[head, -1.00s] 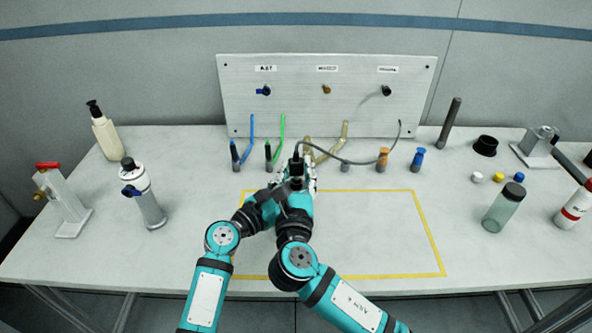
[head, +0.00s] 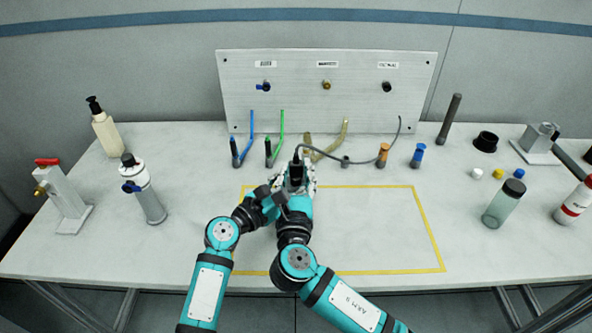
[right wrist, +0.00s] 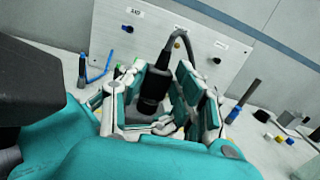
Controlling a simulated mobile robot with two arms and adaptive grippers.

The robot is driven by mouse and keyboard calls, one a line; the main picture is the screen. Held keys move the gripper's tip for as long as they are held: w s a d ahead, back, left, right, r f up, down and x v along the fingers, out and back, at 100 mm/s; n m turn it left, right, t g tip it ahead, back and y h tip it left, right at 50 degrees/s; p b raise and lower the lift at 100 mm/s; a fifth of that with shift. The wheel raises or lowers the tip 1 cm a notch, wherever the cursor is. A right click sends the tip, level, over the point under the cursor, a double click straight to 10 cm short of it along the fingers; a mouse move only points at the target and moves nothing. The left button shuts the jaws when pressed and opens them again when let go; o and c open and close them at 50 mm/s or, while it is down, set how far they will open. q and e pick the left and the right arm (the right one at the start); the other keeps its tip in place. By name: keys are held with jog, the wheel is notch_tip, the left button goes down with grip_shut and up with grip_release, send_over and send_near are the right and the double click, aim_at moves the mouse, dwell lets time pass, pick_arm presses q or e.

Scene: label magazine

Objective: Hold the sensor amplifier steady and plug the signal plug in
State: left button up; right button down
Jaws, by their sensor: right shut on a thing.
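The signal plug (head: 296,174) is a black body with a grey cable from its top, above the middle of the bench. My right gripper (head: 304,184) is shut on it. In the right wrist view the plug (right wrist: 154,92) stands between the teal finger pads, its cable arching up and right. My left gripper (head: 268,200) is just left of the right one, around dark grey parts; its fingers are too small and overlapped to read. A large dark block fills the left of the right wrist view. I cannot make out the sensor amplifier for certain.
The cable (head: 372,161) loops right toward a small stand on the bench. Behind stands a grey panel (head: 300,112) with three labelled fittings. Blue and green tubes (head: 282,130) stand left of the plug. The yellow-outlined area (head: 380,230) is bare to the right of my arms.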

jog(key=shift+f, duration=0.35)
jog(key=c, duration=0.9)
grip_release()
jog(key=shift+f, duration=0.1)
jog(key=shift+s, duration=0.1)
jog(key=s, duration=1.1)
jog(key=shift+s+a+f, duration=0.2)
jog(key=shift+s+f, duration=0.1)
jog(key=shift+s, duration=0.1)
pick_arm(q)
jog(key=o, duration=1.5)
jog(key=shift+c, duration=0.2)
